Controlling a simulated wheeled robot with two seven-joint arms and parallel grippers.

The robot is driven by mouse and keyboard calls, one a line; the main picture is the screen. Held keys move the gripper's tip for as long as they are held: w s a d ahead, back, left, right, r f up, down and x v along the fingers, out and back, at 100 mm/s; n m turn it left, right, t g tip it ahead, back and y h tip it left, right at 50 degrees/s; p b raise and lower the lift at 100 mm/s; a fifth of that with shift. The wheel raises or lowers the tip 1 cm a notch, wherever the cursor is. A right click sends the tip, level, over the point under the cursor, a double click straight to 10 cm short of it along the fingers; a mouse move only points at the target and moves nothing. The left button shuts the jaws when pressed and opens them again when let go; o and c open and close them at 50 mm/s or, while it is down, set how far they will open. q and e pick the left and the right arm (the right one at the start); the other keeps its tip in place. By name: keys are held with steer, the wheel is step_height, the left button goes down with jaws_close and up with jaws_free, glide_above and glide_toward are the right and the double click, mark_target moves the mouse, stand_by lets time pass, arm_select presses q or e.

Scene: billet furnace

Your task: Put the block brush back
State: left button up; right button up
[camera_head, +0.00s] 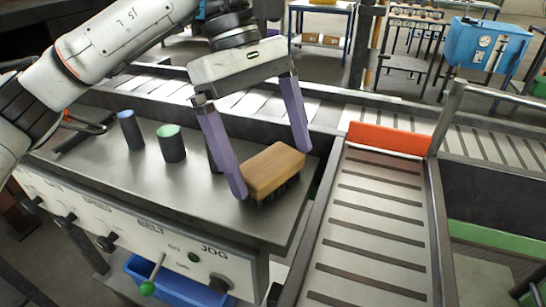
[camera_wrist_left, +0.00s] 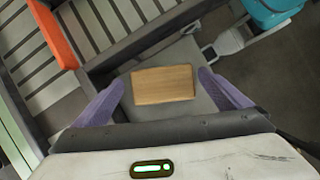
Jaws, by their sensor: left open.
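The block brush (camera_head: 273,170) has a wooden block on top and dark bristles below. It rests on the grey metal console top (camera_head: 112,172) near its right end. My left gripper (camera_head: 271,172) is open, with its two purple fingers on either side of the brush. In the left wrist view the wooden block (camera_wrist_left: 163,85) lies between the spread fingers, with a gap on each side. The head view does not settle whether the left finger touches the block. My right gripper is not in view.
A dark cylinder with a green top (camera_head: 171,144) and one with a blue top (camera_head: 130,130) stand on the console, left of the brush. A slatted conveyor (camera_head: 372,235) with an orange bar (camera_head: 388,138) lies to the right. A blue bin (camera_head: 180,285) is below the control panel.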

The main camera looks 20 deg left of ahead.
arm_select(q)
steer(key=p+v, duration=0.1)
steer(key=v, duration=0.9)
steer(key=shift+r, duration=0.3)
